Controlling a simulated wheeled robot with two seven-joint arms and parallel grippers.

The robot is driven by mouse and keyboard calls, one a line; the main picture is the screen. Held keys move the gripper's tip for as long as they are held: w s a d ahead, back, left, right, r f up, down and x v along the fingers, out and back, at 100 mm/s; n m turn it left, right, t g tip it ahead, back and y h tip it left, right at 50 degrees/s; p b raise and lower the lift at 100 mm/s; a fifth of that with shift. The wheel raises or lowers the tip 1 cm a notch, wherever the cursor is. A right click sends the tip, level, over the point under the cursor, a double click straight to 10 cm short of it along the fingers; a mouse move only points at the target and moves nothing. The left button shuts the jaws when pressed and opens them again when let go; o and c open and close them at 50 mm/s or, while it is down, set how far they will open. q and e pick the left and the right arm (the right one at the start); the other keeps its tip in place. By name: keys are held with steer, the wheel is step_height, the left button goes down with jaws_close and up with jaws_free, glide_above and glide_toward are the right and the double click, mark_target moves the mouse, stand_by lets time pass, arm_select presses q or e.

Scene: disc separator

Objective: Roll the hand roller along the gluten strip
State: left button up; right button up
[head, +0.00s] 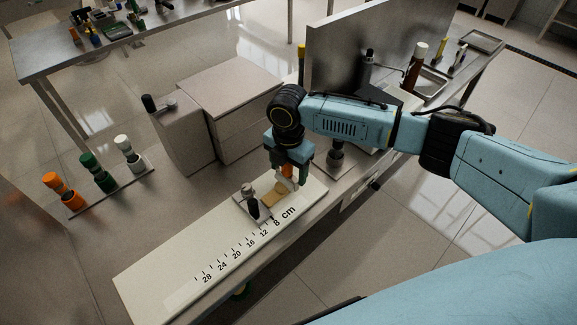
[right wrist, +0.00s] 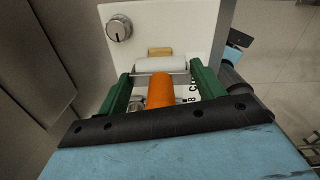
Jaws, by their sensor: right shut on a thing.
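The hand roller has an orange handle (right wrist: 160,90) and a white cylinder (right wrist: 160,65). In the head view its orange handle (head: 288,170) shows just below my right gripper (head: 289,161). My right gripper, with green fingers (right wrist: 165,88), is shut on the hand roller. The tan gluten strip (head: 272,195) lies on the pale board by the "8 cm" end of the scale. In the right wrist view the strip (right wrist: 160,51) shows just beyond the white cylinder, partly hidden by it. I cannot tell whether the cylinder touches it. My left gripper is not in view.
The long pale board (head: 150,280) carries a printed scale. A metal clamp with a dark knob (head: 253,207) stands beside the strip; a round silver knob (right wrist: 119,28) shows in the wrist view. Orange, green and white-topped tools (head: 103,176) stand in a rack at left.

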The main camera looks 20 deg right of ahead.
mark_target(271, 197)
steer(key=shift+f, duration=0.2)
steer(key=shift+a, duration=0.1)
steer(key=shift+s+a+p, duration=0.15)
steer(key=shift+a+p, duration=0.2)
steer(key=a+p, duration=0.1)
steer(key=a, duration=0.1)
steer(key=s+a+p, duration=0.1)
steer(key=a, duration=0.1)
steer(key=shift+s+r, duration=0.15)
steer(key=shift+s, duration=0.05)
steer(key=shift+s+a, duration=0.15)
steer(key=shift+a, duration=0.25)
steer(key=shift+w+d+f+p, duration=0.15)
steer(key=shift+w+d, duration=0.15)
steer(key=shift+d, duration=0.65)
steer(key=shift+w+d+f+p, duration=0.1)
steer(key=shift+w+d, duration=0.25)
steer(key=shift+d, duration=0.65)
steer(key=shift+w+d+f+p, duration=0.15)
steer(key=shift+w+d, duration=0.15)
steer(key=shift+d, duration=0.65)
steer(key=shift+r, duration=0.1)
